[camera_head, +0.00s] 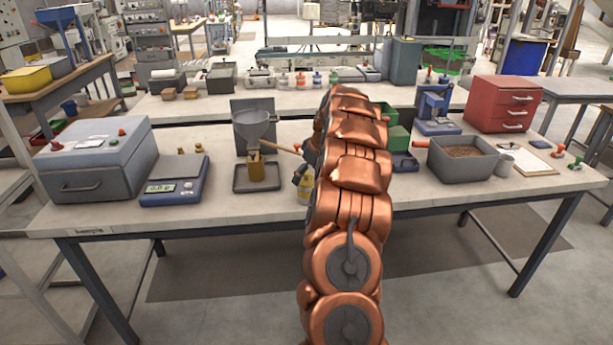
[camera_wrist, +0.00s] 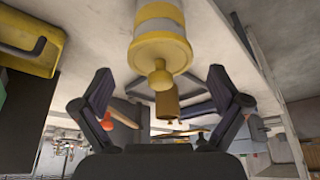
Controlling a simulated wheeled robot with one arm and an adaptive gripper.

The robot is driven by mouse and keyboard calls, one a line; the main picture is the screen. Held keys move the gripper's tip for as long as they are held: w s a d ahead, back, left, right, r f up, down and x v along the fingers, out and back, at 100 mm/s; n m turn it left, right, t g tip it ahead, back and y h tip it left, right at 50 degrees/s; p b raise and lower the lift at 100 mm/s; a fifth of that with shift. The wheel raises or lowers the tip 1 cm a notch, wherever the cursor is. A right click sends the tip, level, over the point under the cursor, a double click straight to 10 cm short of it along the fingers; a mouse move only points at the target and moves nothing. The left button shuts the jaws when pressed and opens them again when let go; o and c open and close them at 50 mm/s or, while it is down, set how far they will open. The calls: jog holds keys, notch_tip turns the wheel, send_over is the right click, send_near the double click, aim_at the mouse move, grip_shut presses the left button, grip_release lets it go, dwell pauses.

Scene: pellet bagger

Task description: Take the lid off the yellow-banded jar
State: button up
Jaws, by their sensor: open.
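The jar (camera_wrist: 158,22) shows at the top centre of the wrist view, upside down in that picture, with a pale grey body and yellow banding. Its yellow lid (camera_wrist: 161,48) is on it, with a round knob (camera_wrist: 160,78) pointing down in the picture. My gripper (camera_wrist: 160,72) is open, one dark finger on each side of the lid and knob, with clear gaps and no visible contact. In the head view the jar (camera_head: 305,192) stands on the bench, partly hidden by my copper arm and gripper.
A funnel (camera_head: 251,122) on a stand with a tray is left of the jar on the bench (camera_head: 235,210). A blue scale (camera_head: 173,191) and grey box (camera_head: 97,158) are further left. Right of my arm are a pellet bin (camera_head: 463,160) and red drawers (camera_head: 503,103).

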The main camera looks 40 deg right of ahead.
jog(key=c, duration=0.9)
